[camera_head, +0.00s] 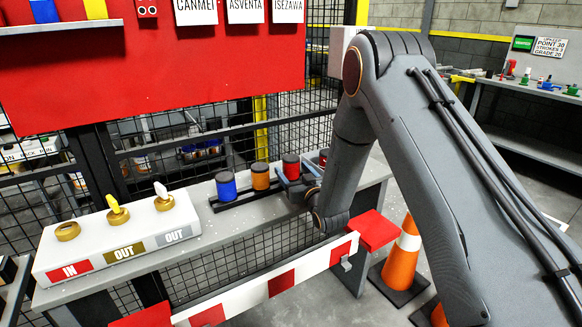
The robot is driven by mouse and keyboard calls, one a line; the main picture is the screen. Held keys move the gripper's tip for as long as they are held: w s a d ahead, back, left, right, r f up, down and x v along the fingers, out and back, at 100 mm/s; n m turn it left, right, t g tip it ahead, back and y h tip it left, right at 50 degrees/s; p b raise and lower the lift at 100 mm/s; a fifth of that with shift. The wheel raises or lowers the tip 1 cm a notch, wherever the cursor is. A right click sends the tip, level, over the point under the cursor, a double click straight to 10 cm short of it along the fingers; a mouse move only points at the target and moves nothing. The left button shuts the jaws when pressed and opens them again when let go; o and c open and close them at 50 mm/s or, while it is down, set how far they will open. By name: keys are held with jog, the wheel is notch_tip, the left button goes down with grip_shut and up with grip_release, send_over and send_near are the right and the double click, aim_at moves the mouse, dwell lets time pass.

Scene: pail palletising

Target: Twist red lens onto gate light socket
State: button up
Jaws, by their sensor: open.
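The red lens (291,166), a small cylinder with a dark top, stands upright at the right end of a dark rack (243,200) on the grey bench. My gripper (297,181) is open, low at the bench beside the red lens; its blue-grey fingers are partly hidden by my wrist. I cannot tell whether they touch the lens. The white light box (110,262) is at the bench's left. Its brass sockets are a bare one (67,231) above the red IN label, one with a yellow bulb (117,211), and one with a white bulb (163,199), both above OUT labels.
An orange lens (260,176) and a blue lens (226,186) stand left of the red one in the rack. A mesh fence and red board (180,70) rise behind the bench. A red-and-white barrier (270,288) runs along the front. An orange cone (403,255) stands right.

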jog(key=shift+x, duration=1.1)
jog(key=c, duration=1.2)
jog(key=shift+r, duration=0.1)
